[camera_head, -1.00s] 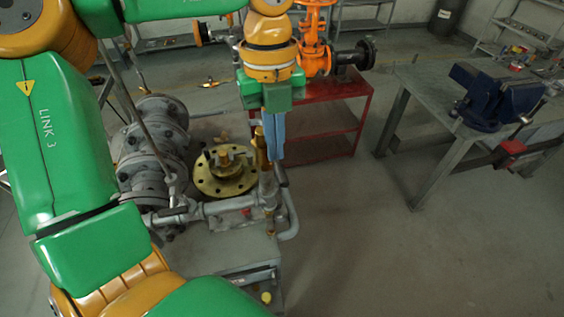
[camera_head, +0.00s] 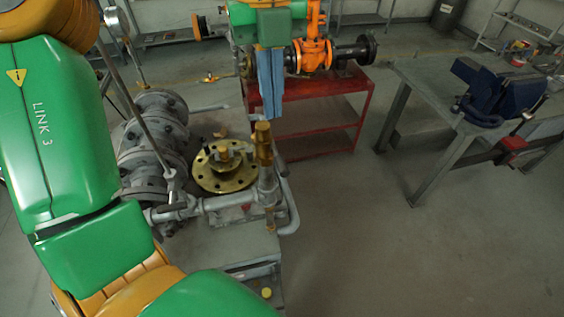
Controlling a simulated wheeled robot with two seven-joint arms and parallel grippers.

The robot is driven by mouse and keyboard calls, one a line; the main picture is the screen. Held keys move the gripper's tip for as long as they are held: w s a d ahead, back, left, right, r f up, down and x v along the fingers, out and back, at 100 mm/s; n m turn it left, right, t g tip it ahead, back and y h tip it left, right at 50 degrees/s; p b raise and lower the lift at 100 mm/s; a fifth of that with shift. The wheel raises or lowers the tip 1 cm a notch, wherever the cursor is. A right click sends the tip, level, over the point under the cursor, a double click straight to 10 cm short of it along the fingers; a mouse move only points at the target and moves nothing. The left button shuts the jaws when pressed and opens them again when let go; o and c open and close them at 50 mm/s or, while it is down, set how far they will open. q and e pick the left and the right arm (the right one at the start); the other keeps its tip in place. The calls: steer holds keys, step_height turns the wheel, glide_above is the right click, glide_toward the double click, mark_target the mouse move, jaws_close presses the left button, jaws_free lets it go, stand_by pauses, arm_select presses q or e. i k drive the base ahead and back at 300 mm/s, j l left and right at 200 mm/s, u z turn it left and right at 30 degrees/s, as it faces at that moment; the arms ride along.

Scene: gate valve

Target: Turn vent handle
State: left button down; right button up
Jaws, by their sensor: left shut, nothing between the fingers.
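My left gripper (camera_head: 270,114) points down with its blue fingers together and empty. In the picture its tips end just above an upright brass fitting (camera_head: 263,142) on the grey pipework; the gap in depth is hard to judge. Left of that fitting lies a round brass flange (camera_head: 225,178) with bolt holes and a raised centre. A grey pipe (camera_head: 228,202) runs in front of the flange to the fitting's base. I cannot tell which small part is the vent handle. My right gripper is not in view.
Large grey flanged valve bodies (camera_head: 147,168) stand left of the brass flange. Behind is a red cart (camera_head: 318,124) carrying an orange valve (camera_head: 314,48). A metal workbench (camera_head: 425,85) with a blue vise (camera_head: 490,92) stands at right. The floor between is clear.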

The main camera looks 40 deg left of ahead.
mark_target(173, 206)
steer(key=k+l, duration=0.8)
